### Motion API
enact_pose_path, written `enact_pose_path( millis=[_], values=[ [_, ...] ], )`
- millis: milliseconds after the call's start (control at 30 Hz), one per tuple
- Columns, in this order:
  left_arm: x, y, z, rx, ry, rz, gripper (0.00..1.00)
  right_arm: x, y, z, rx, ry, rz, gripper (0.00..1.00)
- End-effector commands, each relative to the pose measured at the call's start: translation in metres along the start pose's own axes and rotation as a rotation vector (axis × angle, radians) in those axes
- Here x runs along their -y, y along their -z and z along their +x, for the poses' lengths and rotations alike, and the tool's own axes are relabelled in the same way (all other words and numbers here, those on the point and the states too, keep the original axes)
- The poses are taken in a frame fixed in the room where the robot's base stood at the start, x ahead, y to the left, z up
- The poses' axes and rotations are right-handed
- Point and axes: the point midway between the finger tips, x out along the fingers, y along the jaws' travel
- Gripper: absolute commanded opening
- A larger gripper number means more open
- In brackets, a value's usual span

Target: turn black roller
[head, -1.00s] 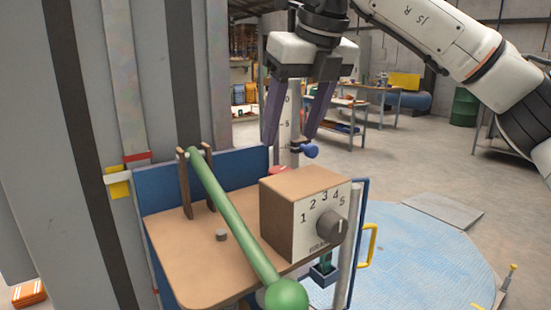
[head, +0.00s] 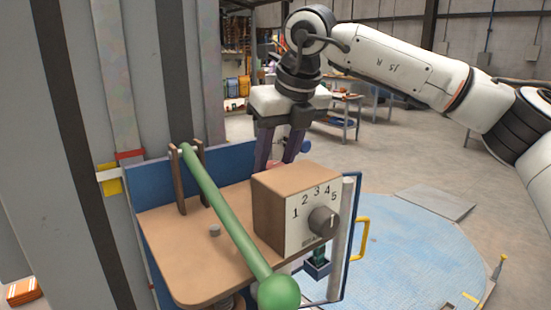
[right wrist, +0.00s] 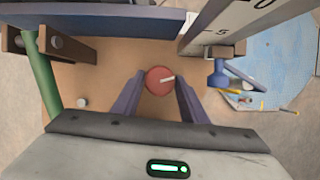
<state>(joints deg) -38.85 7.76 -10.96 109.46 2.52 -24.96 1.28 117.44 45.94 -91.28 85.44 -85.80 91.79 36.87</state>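No part here is plainly a black roller. A dark grey round dial (head: 323,221) sits on the front of a brown box (head: 285,190) marked 1 to 5. My right gripper (head: 275,166) points down behind this box, away from the dial. Narrow gaps seem to show on both sides of the knob. In the head view the knob is mostly hidden by the fingers and box. My left gripper is not in view.
A long green lever (head: 228,212) with a ball end crosses the brown panel (head: 170,255). A small grey peg (head: 215,230) stands left of the box. A blue thumbscrew (right wrist: 218,72) on the white scale post (right wrist: 250,22) is close to the right finger. A yellow handle (head: 362,240) is at right.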

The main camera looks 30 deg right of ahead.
Motion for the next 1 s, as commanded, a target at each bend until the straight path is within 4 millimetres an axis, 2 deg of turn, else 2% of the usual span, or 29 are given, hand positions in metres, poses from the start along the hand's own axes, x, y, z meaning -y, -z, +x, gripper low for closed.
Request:
enact_pose_path(
  millis=[33, 100, 533, 1000],
  values=[
    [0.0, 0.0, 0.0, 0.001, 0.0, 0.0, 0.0, 0.001, 0.0, 0.0, 0.0, 0.001, 0.0, 0.27],
    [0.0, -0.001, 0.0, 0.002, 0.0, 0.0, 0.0, 0.001, 0.0, 0.0, 0.0, 0.002, 0.001, 0.17],
    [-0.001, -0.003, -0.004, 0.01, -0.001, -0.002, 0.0, 0.002, 0.0, -0.001, -0.001, -0.035, -0.085, 0.17],
    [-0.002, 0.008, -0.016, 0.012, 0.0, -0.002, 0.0, 0.005, -0.002, -0.001, -0.001, -0.191, -0.456, 0.17]
  ],
)
